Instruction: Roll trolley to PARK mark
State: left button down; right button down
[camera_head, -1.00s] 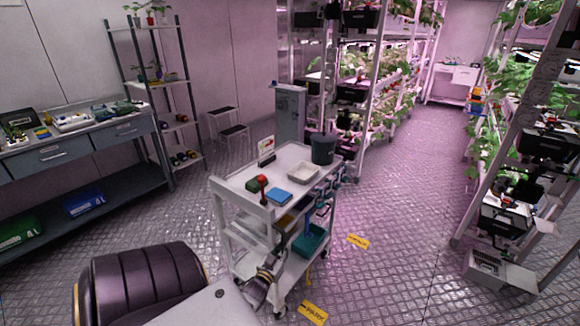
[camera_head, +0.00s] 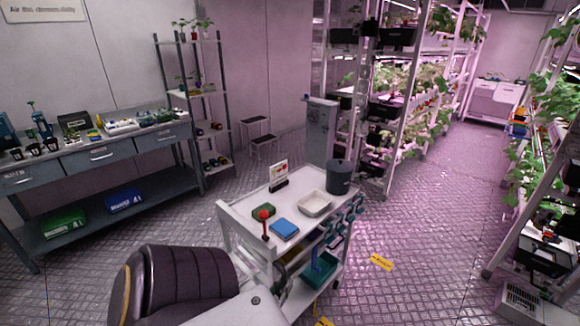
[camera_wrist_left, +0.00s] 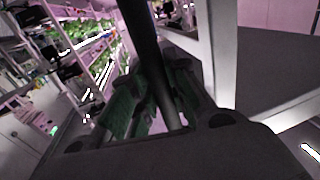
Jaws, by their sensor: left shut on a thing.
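The white trolley (camera_head: 232,219) stands in front of me in the head view. In the head view my arm hides most of that gripper. Yellow floor labels (camera_head: 381,262) lie right of the trolley and at the bottom edge (camera_head: 323,322); their lettering is unclear.
A workbench (camera_head: 110,157) with drawers and a shelf rack (camera_head: 196,100) stand at left. A step stool (camera_head: 262,135) and grey cabinet (camera_head: 320,130) are behind the trolley. Plant racks (camera_head: 390,130) line an aisle (camera_head: 440,190) of clear floor. A vented box (camera_head: 522,303) sits at right.

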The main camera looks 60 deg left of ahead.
pick_arm(q)
jog(key=shift+s, duration=0.2)
jog(key=c, duration=1.4)
grip_release()
jog(key=shift+o, duration=0.2)
jog(key=shift+s+d, duration=0.1)
jog(key=v, duration=1.2)
